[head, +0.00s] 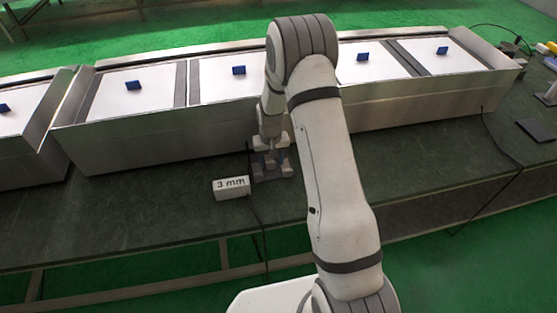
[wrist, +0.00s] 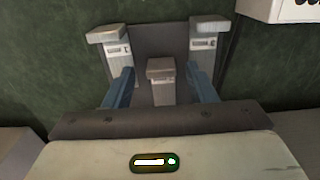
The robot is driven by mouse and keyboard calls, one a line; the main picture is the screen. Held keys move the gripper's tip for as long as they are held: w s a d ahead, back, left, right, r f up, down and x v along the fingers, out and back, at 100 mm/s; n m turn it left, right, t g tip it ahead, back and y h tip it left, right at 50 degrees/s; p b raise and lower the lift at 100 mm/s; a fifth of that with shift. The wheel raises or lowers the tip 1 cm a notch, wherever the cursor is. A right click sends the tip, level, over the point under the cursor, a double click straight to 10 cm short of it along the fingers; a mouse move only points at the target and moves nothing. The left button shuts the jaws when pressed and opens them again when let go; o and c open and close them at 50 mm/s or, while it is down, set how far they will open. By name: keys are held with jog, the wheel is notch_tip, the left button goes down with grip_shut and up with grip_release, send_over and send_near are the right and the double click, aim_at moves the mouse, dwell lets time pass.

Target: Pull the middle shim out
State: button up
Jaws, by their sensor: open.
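Three grey shims with wider caps stand in a dark holder (wrist: 146,38) in the wrist view. The middle shim (wrist: 161,90) is between the left shim (wrist: 115,58) and the right shim (wrist: 206,50) and sits nearer the bottom of the picture. My gripper (wrist: 160,74) is open, with one blue finger on each side of the middle shim; a gap shows on both sides, though depth is hard to judge. In the head view my gripper (head: 268,143) is over the small holder (head: 272,175) on the dark bench, and my arm partly hides it.
A white "3 mm" block (head: 231,187) stands just left of the holder; it also shows in the wrist view (wrist: 282,8). Long metal troughs (head: 150,135) with white panels and blue blocks run behind. The dark bench (head: 130,220) in front is mostly clear.

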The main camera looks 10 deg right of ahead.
jog(key=shift+f, duration=0.5)
jog(key=shift+c, duration=0.3)
grip_shut()
jog(key=shift+s, duration=0.1)
